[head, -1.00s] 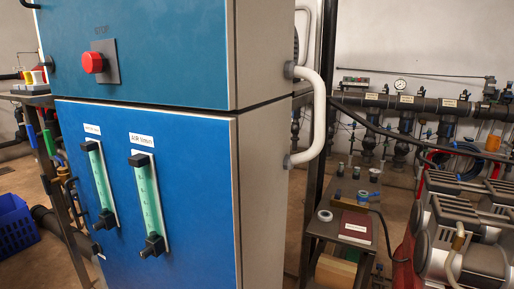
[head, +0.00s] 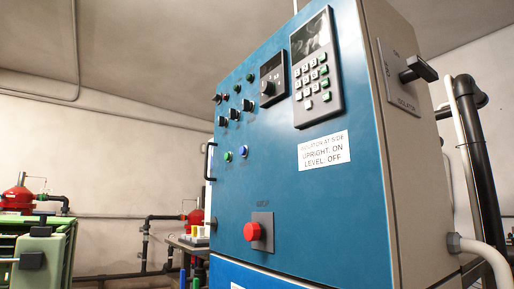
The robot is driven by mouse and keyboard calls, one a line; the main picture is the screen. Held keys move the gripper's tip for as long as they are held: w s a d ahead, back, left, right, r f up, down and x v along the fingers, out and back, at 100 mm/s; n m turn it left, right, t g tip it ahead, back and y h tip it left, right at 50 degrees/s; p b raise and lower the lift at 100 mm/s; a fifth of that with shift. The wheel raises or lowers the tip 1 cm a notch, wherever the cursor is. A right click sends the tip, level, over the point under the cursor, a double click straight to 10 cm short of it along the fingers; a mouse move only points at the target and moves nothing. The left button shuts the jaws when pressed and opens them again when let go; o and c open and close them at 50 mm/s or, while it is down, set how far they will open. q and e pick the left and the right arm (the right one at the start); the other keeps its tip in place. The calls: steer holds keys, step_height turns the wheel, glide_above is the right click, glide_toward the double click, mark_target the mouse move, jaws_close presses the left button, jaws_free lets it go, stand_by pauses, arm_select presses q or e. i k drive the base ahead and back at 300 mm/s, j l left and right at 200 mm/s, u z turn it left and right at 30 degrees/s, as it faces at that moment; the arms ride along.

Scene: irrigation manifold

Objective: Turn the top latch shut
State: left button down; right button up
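No part that I can clearly identify as the top latch shows. The upper blue door of a tall control cabinet (head: 270,170) fills the middle of the head view, and it looks closed. A slim black handle (head: 208,160) is at the door's left edge. A black isolator handle (head: 418,69) sticks out from a plate on the cabinet's grey right side. Neither of my grippers is in view.
The door carries a keypad panel (head: 316,68), a black dial unit (head: 272,78), small knobs, a white isolator sign (head: 324,150) and a red stop button (head: 252,232). A black pipe (head: 478,155) stands right. Green equipment (head: 42,250) is at the lower left.

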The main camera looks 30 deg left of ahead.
mark_target(217, 98)
steer(key=u, duration=1.3)
steer(key=i+j+u, duration=0.45)
